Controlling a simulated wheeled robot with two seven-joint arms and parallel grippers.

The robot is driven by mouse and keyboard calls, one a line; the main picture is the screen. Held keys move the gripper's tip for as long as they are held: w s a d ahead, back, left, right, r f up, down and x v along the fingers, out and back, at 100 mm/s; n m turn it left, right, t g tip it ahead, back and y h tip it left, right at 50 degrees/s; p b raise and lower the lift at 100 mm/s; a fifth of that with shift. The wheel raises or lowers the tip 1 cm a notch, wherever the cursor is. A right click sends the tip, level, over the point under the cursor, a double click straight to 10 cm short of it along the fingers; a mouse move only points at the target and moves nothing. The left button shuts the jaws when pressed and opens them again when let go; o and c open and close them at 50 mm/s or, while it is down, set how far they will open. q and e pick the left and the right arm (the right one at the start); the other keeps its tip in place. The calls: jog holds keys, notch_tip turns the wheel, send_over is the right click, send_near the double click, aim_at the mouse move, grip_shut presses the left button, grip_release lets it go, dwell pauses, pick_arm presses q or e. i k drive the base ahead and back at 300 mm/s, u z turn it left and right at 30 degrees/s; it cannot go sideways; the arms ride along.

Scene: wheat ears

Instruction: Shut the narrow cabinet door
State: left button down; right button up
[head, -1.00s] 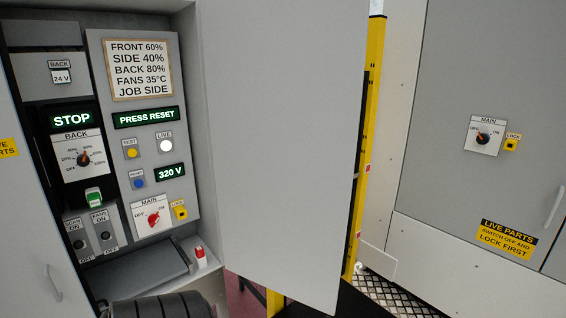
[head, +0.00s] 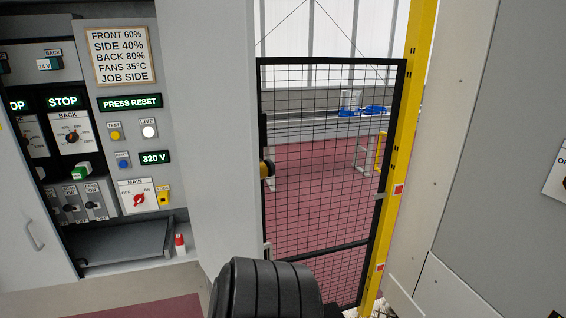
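A tall plain grey door panel (head: 212,120) stands open at the right side of the cabinet opening. It looks like the narrow door, and I see it at a steep angle. Its top edge is out of the picture. A black ribbed link of my own arm stands in front of its lower part, so I cannot tell whether they touch. The open cabinet (head: 140,75) shows its control panel, with screens, knobs and a low shelf. Neither gripper is in the head view.
Another pale panel with a handle (head: 36,236) is at the left. Right of the grey door stand a black mesh gate (head: 325,160) and a yellow post (head: 400,150). A large grey cabinet (head: 480,140) fills the right. Reddish floor shows through the mesh.

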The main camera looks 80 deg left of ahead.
aim_at(208, 48)
jog(key=u, duration=0.1)
jog(key=i, duration=2.1)
jog(key=u, duration=5.6)
